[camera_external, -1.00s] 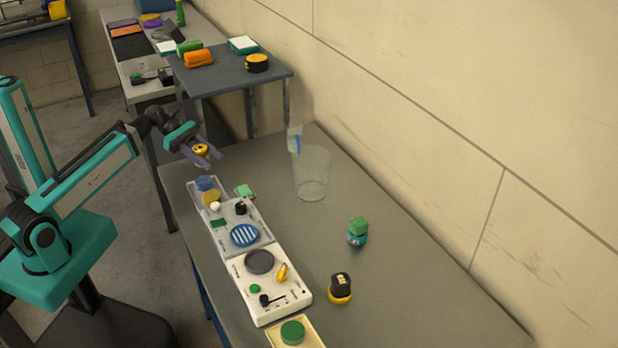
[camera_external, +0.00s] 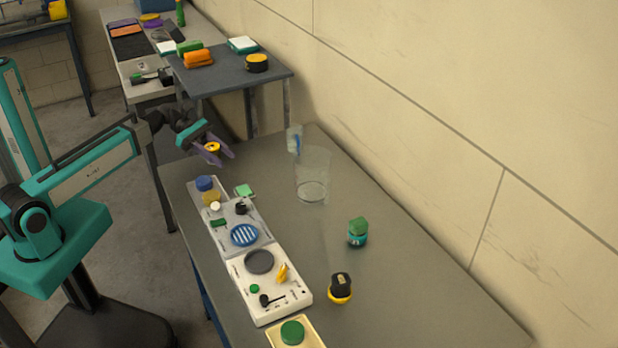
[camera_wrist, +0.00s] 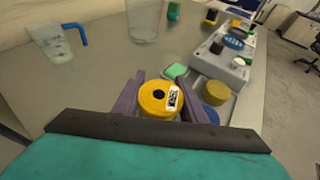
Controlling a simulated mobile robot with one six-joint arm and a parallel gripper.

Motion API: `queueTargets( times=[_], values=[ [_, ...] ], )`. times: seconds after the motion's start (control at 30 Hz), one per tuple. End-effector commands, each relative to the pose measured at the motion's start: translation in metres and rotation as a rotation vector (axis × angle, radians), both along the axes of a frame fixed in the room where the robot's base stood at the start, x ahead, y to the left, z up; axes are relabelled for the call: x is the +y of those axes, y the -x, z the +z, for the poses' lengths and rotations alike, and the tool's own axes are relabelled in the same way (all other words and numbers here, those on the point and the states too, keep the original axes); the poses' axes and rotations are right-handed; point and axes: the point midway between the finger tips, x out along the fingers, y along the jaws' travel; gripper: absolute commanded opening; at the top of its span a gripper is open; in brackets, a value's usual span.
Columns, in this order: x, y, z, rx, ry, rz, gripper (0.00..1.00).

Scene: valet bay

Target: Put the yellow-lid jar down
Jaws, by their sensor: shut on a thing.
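The yellow-lid jar (camera_wrist: 158,99) is between the two purple fingers of my gripper (camera_wrist: 162,104) in the wrist view. Its round yellow lid has a dark centre and a pale label with dark print. In the external view my gripper (camera_external: 216,155) is shut on the jar (camera_external: 212,148) over the far left end of the grey table (camera_external: 400,285). The jar's lower part is hidden by the fingers and lid, so I cannot tell exactly how far it is above the table top.
A panel of controls (camera_external: 272,293) runs along the table's left side, with a blue-lid jar (camera_external: 204,183) at its far end. A green-topped block (camera_external: 244,191) lies close by. A clear beaker (camera_external: 312,178) and a clear jug (camera_external: 294,138) stand farther right. The right middle is mostly clear.

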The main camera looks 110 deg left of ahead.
Motion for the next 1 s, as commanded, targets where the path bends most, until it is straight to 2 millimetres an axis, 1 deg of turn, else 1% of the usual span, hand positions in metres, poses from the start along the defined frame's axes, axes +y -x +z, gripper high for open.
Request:
queueTargets(
  times=[0.03, 0.2, 0.4, 0.87, 1.0],
  values=[
    [0.007, -0.005, 0.0, 0.0, 0.0, -0.001, 0.16],
    [0.022, -0.018, -0.002, 0.0, 0.001, -0.001, 0.16],
    [0.033, -0.029, -0.004, 0.0, 0.001, -0.001, 0.16],
    [0.034, -0.03, -0.005, 0.0, 0.001, 0.0, 0.16],
    [0.034, -0.03, -0.012, 0.001, 0.002, 0.0, 0.16]
  ],
)
